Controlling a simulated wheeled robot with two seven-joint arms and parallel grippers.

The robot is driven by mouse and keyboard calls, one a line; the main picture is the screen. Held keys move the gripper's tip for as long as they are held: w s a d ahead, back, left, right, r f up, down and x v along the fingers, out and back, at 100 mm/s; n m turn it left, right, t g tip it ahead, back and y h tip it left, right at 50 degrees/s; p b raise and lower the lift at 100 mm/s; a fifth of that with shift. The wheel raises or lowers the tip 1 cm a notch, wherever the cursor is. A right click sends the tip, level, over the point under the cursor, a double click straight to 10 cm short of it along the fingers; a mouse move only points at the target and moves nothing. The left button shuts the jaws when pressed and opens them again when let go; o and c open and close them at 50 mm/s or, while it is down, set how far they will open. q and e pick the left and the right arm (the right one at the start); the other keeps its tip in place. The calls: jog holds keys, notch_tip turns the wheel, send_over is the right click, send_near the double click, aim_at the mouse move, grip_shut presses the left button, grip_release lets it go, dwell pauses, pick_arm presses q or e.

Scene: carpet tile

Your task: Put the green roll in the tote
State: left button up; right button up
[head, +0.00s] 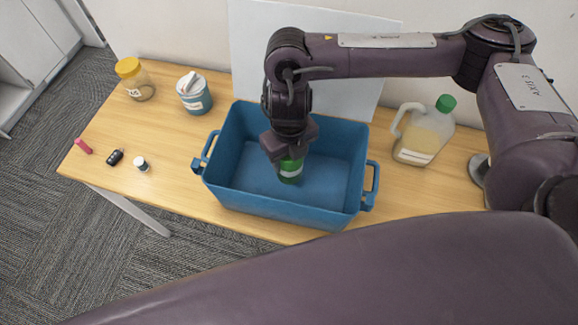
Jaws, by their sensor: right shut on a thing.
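The green roll (290,172) is a short green cylinder with a pale band, seen inside the outline of the blue tote. My right gripper (289,155) points down and is shut on the roll's upper part. The tote (237,190) is an open blue box with a handle at each end, standing on the wooden table. I cannot tell whether the roll touches the tote's floor. The gripper hides the roll's top and part of the tote's back wall. My left gripper is not in view.
A yellow-lidded jar (136,80) and a white-and-blue canister (194,93) stand left of the tote. A pink item (83,146), a black key fob (115,157) and a small bottle (141,164) are at the table's left. A green-capped jug (425,135) stands at right.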

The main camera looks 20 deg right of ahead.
aim_at(289, 169)
jog(key=shift+f+b, duration=0.45)
jog(key=shift+f, duration=2.3)
jog(key=shift+f, duration=0.1)
jog(key=o, duration=1.1)
jog(key=shift+c, duration=0.2)
notch_tip(289, 169, up, 12)
jog(key=p, duration=0.1)
